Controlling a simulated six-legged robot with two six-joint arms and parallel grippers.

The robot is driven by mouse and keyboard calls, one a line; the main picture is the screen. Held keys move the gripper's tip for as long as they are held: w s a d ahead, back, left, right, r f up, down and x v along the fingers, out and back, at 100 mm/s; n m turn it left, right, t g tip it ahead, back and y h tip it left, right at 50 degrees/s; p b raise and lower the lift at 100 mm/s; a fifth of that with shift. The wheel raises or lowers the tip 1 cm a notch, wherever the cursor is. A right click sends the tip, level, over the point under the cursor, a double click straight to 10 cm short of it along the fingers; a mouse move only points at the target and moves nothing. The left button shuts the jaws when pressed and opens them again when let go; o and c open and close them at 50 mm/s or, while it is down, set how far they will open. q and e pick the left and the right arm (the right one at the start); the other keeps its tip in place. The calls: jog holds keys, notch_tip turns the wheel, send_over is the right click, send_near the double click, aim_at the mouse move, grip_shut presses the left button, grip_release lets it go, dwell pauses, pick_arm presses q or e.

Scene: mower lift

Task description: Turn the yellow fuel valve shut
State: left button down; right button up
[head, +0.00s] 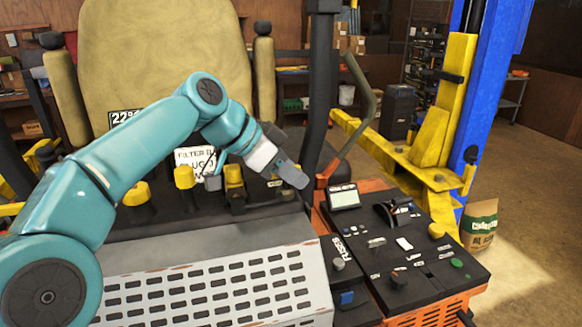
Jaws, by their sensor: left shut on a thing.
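My left gripper (292,176) reaches in from the left on a teal arm. Its grey fingers are shut, low over the dark panel behind the perforated grey cover. The thing between them is mostly hidden by the fingers. My right gripper is not in view.
Yellow-capped knobs (137,194) stand left of the gripper. A black control console (400,240) with a small display is at the right. A dark post (320,90) rises close behind the gripper. The tan seat (165,55) is behind. A blue and yellow lift post (490,90) stands farther right.

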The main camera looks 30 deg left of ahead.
pick_arm(q)
jog(key=shift+m+h, duration=0.4)
jog(key=shift+m, duration=0.1)
jog(key=c, duration=1.1)
grip_release()
jog(key=shift+c, duration=0.2)
